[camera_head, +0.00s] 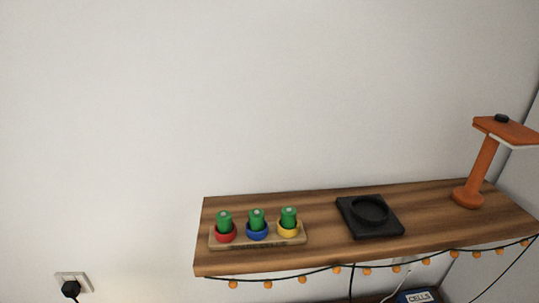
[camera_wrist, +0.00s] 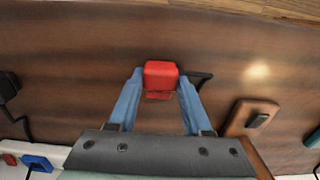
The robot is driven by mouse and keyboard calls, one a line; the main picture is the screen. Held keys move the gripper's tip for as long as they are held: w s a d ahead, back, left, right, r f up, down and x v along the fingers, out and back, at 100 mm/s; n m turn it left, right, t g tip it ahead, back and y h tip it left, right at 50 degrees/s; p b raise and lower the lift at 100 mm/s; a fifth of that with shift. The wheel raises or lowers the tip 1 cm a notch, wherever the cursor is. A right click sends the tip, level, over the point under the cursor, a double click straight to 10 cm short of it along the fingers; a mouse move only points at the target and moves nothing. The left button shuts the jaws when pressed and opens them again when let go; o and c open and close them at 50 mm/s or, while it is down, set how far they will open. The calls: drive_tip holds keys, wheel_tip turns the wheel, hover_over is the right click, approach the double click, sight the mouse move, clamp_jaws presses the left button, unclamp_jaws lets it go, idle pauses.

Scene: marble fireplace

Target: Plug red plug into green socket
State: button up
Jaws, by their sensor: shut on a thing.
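My gripper (camera_wrist: 160,82) shows in the wrist view with two blue fingers shut on a red plug (camera_wrist: 160,72). The plug is a small red block between the fingertips. It appears against a dark brown wooden surface; I cannot tell whether it touches that surface. A black piece, perhaps its cord, shows just right of the plug. I cannot make out a green socket in either view. My gripper and the red plug are not in the head view.
In the wrist view, a blue piece (camera_wrist: 36,163) lies at the lower left and a brown object with a black button (camera_wrist: 257,121) at the right. The head view shows a wooden shelf (camera_head: 325,218) with green cylinders, a black stand (camera_head: 352,228) and an orange lamp (camera_head: 483,170).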

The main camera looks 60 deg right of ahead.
clamp_jaws()
drive_tip(key=shift+r, duration=0.1)
wheel_tip(320, 180, up, 10)
drive_tip(key=shift+f, duration=0.1)
idle(0.4)
drive_tip(key=w+a+r+n, duration=0.3)
drive_tip(key=w+a+n, duration=0.2)
drive_tip(key=a, duration=0.4)
drive_tip(key=w+a+r+n, duration=0.3)
drive_tip(key=w+a+n, duration=0.2)
drive_tip(key=w+a, duration=0.2)
drive_tip(key=shift+w+a+r, duration=0.2)
drive_tip(key=shift+a+r, duration=0.1)
drive_tip(key=shift+a, duration=0.75)
drive_tip(key=shift+d, duration=0.15)
